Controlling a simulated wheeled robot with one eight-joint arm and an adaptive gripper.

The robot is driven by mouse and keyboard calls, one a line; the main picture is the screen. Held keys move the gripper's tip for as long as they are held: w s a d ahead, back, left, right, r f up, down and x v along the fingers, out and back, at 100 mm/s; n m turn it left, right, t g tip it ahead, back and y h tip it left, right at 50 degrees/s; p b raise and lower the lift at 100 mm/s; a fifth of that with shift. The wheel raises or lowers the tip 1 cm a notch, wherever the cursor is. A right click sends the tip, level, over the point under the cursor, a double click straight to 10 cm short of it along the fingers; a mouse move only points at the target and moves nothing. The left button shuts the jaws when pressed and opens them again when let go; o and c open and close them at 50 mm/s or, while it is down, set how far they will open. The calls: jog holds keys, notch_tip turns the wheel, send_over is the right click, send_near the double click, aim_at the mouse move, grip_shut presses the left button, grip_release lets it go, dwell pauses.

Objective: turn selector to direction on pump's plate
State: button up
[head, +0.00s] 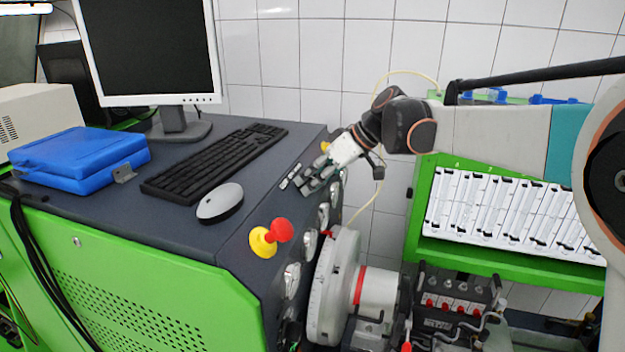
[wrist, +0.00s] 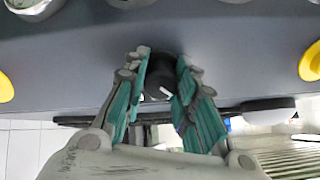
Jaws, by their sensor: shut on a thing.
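The selector (wrist: 160,72) is a dark round knob on the dark grey panel, with a white mark at its lower part in the wrist view. My gripper (wrist: 161,80) has its teal-padded fingers on either side of the knob, shut on it. In the head view my gripper (head: 311,188) reaches the sloped panel near its far end, and the selector is hidden there by the fingers. The pump (head: 455,305) is a dark block with red caps, right of a large pale disc. I cannot make out any direction marking on its plate.
A red and yellow stop button (head: 270,238) and several round gauges (head: 292,280) sit on the panel. A keyboard (head: 215,160), mouse (head: 220,203), monitor (head: 150,50) and blue case (head: 80,158) occupy the bench top. A green cabinet (head: 510,255) stands at right.

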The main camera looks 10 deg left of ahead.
jog(key=o, duration=1.1)
jog(key=shift+d, duration=0.1)
jog(key=v, duration=1.2)
